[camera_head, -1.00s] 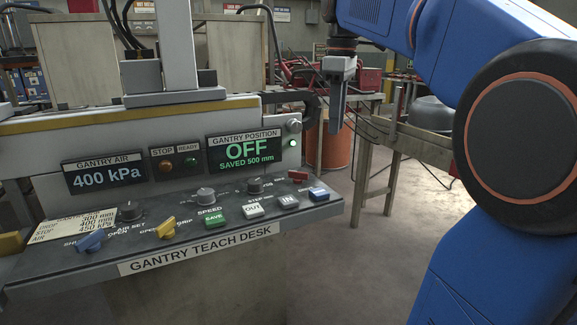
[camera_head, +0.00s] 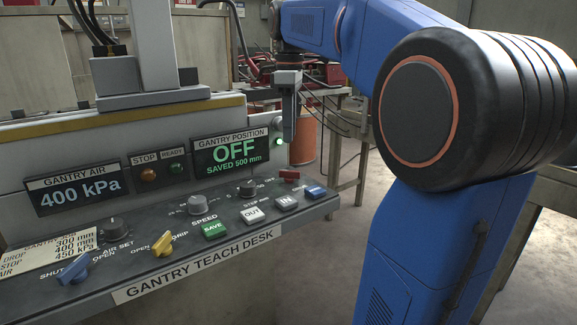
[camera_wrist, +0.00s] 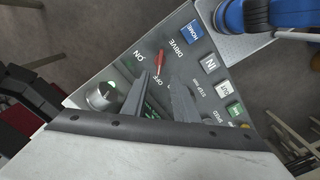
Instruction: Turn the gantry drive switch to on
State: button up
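The gantry drive switch is a small red lever (camera_wrist: 159,62) near the desk's right end, between the printed words ON and OFF in the wrist view. One end of it points toward OFF. It also shows as a red handle (camera_head: 290,174) in the head view. The gantry position display (camera_head: 232,152) reads OFF, saved 500 mm. My gripper (camera_head: 289,138) points down above the back right of the desk, above the switch in the picture. In the wrist view its two dark fingers (camera_wrist: 160,78) are apart with nothing between them. Contact with the switch cannot be made out.
The desk (camera_head: 200,267) also carries a blue HOME button (camera_head: 315,192), IN and OUT buttons, a green SAVE button (camera_head: 214,229), knobs, and yellow and blue levers. A round silver knob (camera_wrist: 101,95) on the upright panel is close to my fingers.

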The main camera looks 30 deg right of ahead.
aim_at(290, 175)
notch_tip(290, 175, down, 11)
jog(key=shift+r, duration=0.15)
jog(key=shift+c, duration=0.7)
grip_shut()
